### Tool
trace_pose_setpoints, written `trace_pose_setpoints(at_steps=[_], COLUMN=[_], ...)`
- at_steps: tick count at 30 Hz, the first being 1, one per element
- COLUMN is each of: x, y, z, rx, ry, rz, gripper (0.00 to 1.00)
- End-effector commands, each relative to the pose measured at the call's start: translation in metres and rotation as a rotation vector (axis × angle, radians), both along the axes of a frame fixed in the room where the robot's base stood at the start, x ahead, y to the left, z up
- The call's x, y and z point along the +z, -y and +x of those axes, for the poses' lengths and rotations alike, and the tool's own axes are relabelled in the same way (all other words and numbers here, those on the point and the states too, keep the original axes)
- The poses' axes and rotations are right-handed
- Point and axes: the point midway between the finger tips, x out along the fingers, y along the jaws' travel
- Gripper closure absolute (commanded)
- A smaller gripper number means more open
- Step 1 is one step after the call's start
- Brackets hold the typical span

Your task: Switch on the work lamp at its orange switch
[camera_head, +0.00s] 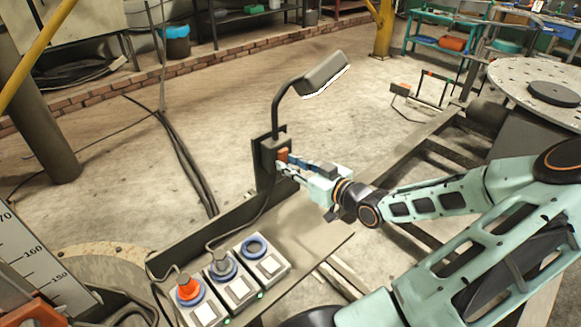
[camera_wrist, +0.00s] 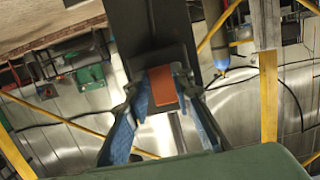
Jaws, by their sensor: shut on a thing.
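The work lamp (camera_head: 323,73) has a dark grey head on a bent arm, mounted on a dark upright plate (camera_head: 264,180). A bright white strip shows along the head's lower edge; I cannot tell whether it is lit. The orange switch (camera_head: 282,154) is on the box at the arm's foot. My gripper (camera_head: 284,164) is at this box, its blue-padded fingers shut on the switch. In the wrist view the orange switch (camera_wrist: 163,87) lies between the two fingertips, and my gripper (camera_wrist: 163,95) has a finger on each side of it. The exact contact is partly hidden.
A round perforated table (camera_head: 530,75) is at right. The floor behind the lamp is mostly open.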

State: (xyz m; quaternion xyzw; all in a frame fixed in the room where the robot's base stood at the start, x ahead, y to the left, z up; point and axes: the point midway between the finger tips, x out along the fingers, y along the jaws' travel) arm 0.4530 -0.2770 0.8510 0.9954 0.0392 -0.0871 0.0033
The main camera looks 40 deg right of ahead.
Motion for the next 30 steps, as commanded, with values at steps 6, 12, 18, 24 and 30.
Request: trace_pose_setpoints(at_steps=[6, 12, 18, 24, 30], x=[-0.001, -0.001, -0.001, -0.001, 0.001], y=[0.0, 0.0, 0.0, 0.0, 0.003], z=[0.0, 0.0, 0.0, 0.0, -0.01], rx=[0.0, 0.0, 0.0, 0.0, -0.005], ry=[0.043, 0.042, 0.042, 0.042, 0.041], rz=[0.003, 0.003, 0.003, 0.002, 0.0], gripper=[1.0, 1.0, 0.61, 0.61, 0.61])
